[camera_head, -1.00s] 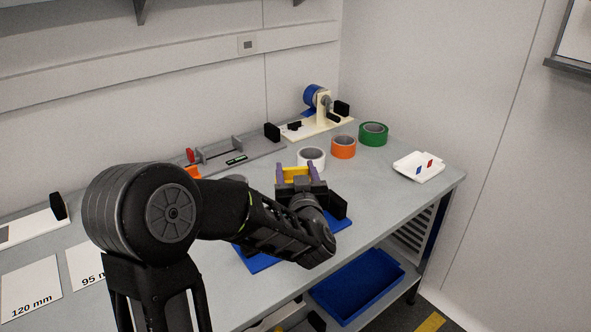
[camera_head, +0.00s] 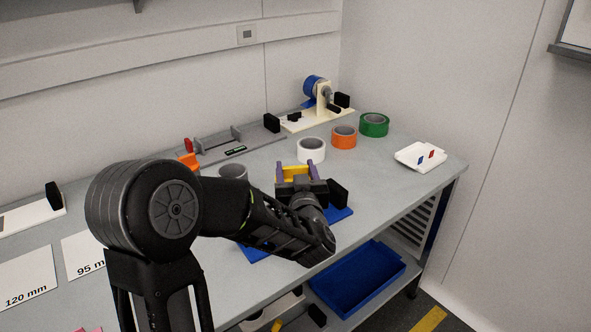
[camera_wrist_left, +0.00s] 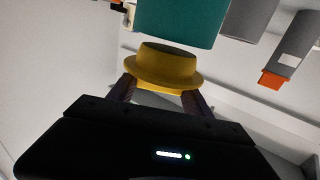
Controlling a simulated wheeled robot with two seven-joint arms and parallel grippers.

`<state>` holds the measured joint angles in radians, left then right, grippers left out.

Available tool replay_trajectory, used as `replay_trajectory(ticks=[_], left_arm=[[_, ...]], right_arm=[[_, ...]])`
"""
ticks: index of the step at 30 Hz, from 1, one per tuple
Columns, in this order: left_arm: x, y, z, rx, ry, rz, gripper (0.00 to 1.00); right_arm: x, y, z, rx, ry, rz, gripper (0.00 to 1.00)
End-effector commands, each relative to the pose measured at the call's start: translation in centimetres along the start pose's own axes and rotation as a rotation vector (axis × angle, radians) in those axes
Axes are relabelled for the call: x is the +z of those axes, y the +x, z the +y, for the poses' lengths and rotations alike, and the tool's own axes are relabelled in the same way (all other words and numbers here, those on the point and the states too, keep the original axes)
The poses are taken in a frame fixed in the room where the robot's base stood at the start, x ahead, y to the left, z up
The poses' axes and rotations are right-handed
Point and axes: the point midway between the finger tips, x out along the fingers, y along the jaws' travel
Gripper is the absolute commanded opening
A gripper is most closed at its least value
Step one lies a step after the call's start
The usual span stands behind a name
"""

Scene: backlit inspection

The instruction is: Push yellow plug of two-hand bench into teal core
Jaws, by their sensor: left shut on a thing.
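The yellow plug (camera_head: 297,173) is a flanged cap, held between the fingertips of my left gripper (camera_head: 295,170). In the left wrist view the plug (camera_wrist_left: 165,68) sits between the two dark fingers, and my left gripper (camera_wrist_left: 160,90) is shut on it. The teal core (camera_wrist_left: 178,22) is just past the plug at the top of that view. The plug's narrow end overlaps the core's lower edge in the picture; I cannot tell whether they touch. The core is hidden in the head view. The blue base (camera_head: 340,214) of the bench lies partly under my left arm. My right gripper is not in view.
White (camera_head: 311,150), orange (camera_head: 344,137) and green (camera_head: 374,125) tape rolls stand behind the gripper. A grey ring (camera_head: 232,172) is close behind my left arm. A white tray (camera_head: 420,157) is at the right. A blue bin (camera_head: 357,280) is below the table (camera_head: 395,195).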

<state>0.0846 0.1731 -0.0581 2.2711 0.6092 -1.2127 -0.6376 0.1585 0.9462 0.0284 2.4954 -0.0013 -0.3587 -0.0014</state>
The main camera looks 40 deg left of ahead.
Motion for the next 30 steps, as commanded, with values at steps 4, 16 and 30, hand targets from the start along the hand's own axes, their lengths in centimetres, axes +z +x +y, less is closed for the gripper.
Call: replay_trajectory(ticks=[4, 16, 30], left_arm=[[0.2, 0.0, 0.0, 0.000, 0.000, 0.000, 0.25], [1.4, 0.0, 0.0, 0.000, 0.000, 0.000, 0.25], [2.9, 0.0, 0.0, 0.000, 0.000, 0.000, 0.25]], right_arm=[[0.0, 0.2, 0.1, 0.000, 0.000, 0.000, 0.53], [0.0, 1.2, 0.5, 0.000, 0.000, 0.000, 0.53], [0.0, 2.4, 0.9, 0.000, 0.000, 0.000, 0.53]])
